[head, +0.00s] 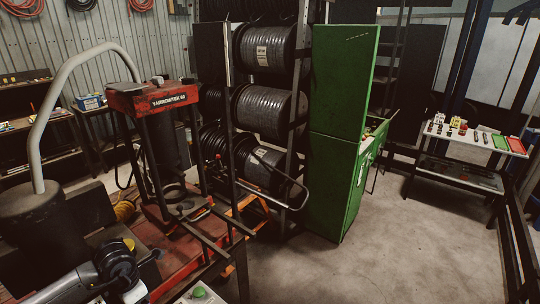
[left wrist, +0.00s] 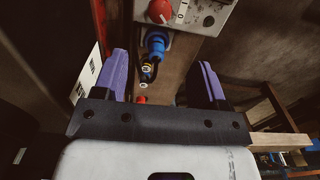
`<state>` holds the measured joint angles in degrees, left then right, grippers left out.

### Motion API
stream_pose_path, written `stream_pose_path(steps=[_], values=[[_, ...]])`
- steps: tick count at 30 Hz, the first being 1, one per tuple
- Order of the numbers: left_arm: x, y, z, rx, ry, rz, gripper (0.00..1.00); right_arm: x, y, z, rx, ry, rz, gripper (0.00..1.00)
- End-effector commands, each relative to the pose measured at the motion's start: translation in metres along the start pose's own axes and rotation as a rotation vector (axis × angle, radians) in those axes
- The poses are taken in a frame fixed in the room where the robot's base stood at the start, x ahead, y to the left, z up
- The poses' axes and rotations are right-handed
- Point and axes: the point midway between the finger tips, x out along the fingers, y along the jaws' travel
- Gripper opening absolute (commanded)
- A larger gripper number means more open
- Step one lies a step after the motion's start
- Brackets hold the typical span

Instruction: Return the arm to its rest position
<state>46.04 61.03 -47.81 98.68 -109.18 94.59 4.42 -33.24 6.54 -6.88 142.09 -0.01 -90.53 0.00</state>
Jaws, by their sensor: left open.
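My left arm (head: 110,270) reaches in at the bottom left of the head view, beside the red crimper; its gripper cannot be made out there. In the left wrist view my left gripper (left wrist: 163,65) is open, its two purple fingers wide apart with nothing held between them. Beyond the fingers is a grey control box (left wrist: 208,14) with a red knob (left wrist: 160,11). A blue connector (left wrist: 156,42) with a dark cable hangs under it, seen between the fingers. My right gripper is in neither view.
The red crimper (head: 155,98) and a thick grey curved tube (head: 48,102) stand close to the left arm. A hose reel rack (head: 302,70) and a green cabinet (head: 338,90) stand behind. A parts table (head: 445,139) is at the right. The floor (head: 390,255) at centre right is clear.

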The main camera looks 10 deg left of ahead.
Motion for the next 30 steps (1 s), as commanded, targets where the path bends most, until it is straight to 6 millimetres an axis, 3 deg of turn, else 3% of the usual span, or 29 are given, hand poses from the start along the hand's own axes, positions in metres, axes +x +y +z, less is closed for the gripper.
stream_pose_path(steps=[4, 8, 14, 17, 21, 26, 30], values=[[-0.001, -0.001, 0.017, 0.006, -0.102, -0.008, 0.65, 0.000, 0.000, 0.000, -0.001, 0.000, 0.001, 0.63], [-0.008, -0.009, 0.051, 0.012, -0.320, -0.056, 0.65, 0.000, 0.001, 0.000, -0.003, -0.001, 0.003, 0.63], [-0.051, -0.040, 0.111, -0.020, -0.757, -0.250, 0.65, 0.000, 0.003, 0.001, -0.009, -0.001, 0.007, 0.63], [-0.085, -0.058, 0.132, -0.060, -0.976, -0.368, 0.65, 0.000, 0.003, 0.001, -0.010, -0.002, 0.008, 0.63], [-0.147, -0.071, 0.151, -0.160, -1.283, -0.538, 0.65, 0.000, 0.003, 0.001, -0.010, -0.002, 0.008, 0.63], [-0.226, -0.072, 0.152, -0.342, -1.618, -0.740, 0.65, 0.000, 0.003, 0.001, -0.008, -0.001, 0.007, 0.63], [-0.286, -0.064, 0.142, -0.573, -1.871, -0.936, 0.65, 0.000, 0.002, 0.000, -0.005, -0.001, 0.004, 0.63]])
